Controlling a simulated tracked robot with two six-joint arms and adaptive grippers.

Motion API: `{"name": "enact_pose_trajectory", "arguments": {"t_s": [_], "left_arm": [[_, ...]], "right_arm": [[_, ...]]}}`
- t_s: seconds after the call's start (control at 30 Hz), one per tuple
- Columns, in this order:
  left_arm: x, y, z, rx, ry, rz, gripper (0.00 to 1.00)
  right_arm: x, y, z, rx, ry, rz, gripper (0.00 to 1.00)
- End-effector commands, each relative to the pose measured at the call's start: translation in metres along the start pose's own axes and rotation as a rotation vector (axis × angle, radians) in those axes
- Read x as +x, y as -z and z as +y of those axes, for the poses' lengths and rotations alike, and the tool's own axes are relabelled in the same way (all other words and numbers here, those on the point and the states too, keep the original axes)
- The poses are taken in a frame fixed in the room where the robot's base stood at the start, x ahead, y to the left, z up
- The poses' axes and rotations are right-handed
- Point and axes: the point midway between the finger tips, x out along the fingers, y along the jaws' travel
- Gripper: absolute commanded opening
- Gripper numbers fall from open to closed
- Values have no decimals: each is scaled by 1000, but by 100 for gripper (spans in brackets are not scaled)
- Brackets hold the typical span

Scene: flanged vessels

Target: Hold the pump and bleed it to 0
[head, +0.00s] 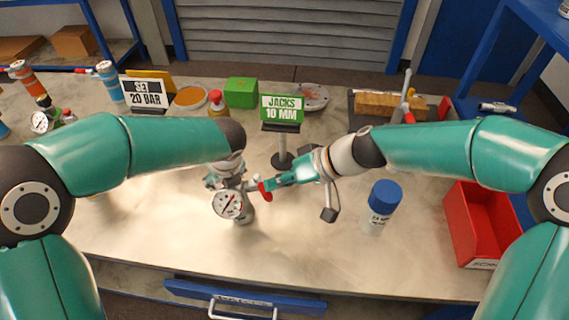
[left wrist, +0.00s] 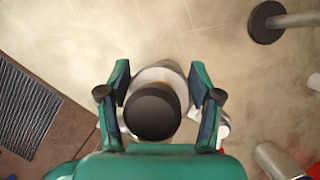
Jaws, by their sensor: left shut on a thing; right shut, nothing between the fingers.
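The pump (head: 242,213) stands upright on the bench, with a round white-faced gauge (head: 229,204) on its front left. The gauge has a dark needle, but its reading is too small to make out. My left gripper (head: 226,180) is shut around the pump's upper part. In the left wrist view its fingers (left wrist: 160,80) flank the pump's round black top (left wrist: 152,114). My right gripper (head: 272,186) is shut and empty, its tip at a small red part (head: 265,192) on the pump's right side. I cannot tell whether they touch.
A blue-capped bottle (head: 379,208) and a red bin (head: 482,224) stand to the right. Behind the grippers are a green "JACKS 10 MM" sign (head: 282,108) on a stand and an "S3 20 BAR" sign (head: 145,95). The front middle of the bench is clear.

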Motion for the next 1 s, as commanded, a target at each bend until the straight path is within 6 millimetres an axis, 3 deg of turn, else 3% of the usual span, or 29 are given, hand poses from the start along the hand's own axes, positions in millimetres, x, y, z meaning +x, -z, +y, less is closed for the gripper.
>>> {"name": "enact_pose_trajectory", "arguments": {"t_s": [0.4, 1.0], "left_arm": [[3, 2, 2, 1, -8, 5, 7], [3, 1, 2, 1, -7, 3, 7]], "right_arm": [[12, -10, -13, 0, 2, -4, 0], [14, -11, -16, 0, 2, -4, 0]]}}
